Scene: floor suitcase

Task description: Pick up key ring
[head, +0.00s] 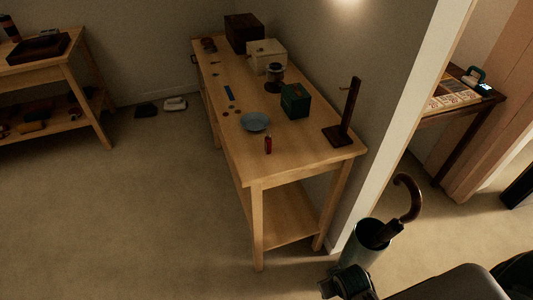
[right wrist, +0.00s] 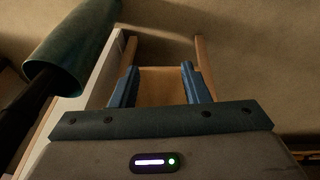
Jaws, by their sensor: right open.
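I cannot make out a key ring for certain. A small red item (head: 268,145) stands out near the front edge of the wooden table (head: 312,160), and I cannot tell whether it is part of a key ring. Other small items on the table are too small to name. In the right wrist view my right gripper (right wrist: 160,88) is open, with its two blue fingers apart and nothing between them. The table's legs and lower shelf show beyond the fingers. My left gripper is not in view.
A blue-grey bowl (head: 255,122), a green box (head: 295,100) and a dark wooden stand (head: 345,120) are on the table. An umbrella stand (head: 366,245) holding an umbrella (head: 408,205) is close by at the right.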

